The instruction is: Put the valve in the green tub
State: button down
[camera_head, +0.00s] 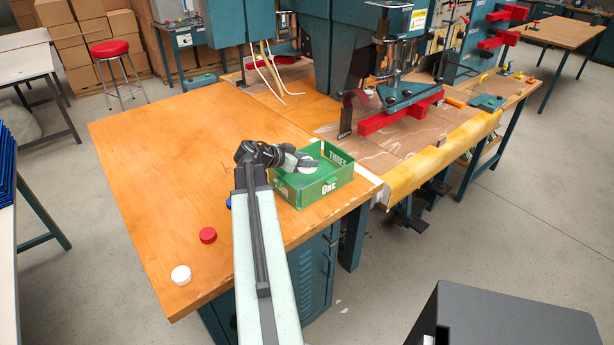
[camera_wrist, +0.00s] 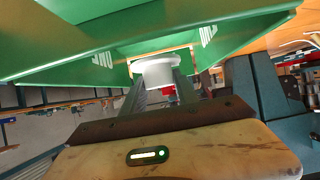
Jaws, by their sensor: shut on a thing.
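The green tub (camera_head: 325,191) stands on the wooden table near its right edge, with "ONE" and "THREE" on its walls. It also fills the upper part of the wrist view (camera_wrist: 150,38). My gripper (camera_head: 308,163) is over the tub's opening, at about rim height. It is shut on a white round piece (camera_wrist: 157,70), which appears to be the valve. A small red part shows beneath it between the fingers. The piece is mostly hidden by the fingers in the head view. I cannot tell whether it touches the tub.
A red cap (camera_head: 208,235) and a white cap (camera_head: 181,275) lie near the table's front edge. A blue piece (camera_head: 229,202) is partly hidden behind my arm. A teal machine with a red bar (camera_head: 400,115) stands behind and right of the tub. The table's left half is clear.

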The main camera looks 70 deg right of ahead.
aim_at(302, 170)
jog(key=shift+f+b, duration=2.05)
jog(key=shift+f, duration=0.3)
jog(key=c, duration=0.9)
grip_release()
jog(key=shift+c, duration=0.2)
jog(key=shift+r, duration=0.1)
jog(key=shift+r+p, duration=0.25)
jog(key=shift+p, duration=0.05)
jog(key=shift+r+p, duration=0.7)
jog(key=p+v, duration=0.1)
jog(key=v, duration=0.3)
jog(key=p+v, duration=0.2)
jog(key=v, duration=0.1)
jog(key=p+v, duration=0.2)
jog(key=v, duration=0.2)
jog(key=shift+w+a+f, duration=0.15)
jog(key=shift+w+a, duration=0.15)
jog(key=shift+a, duration=0.1)
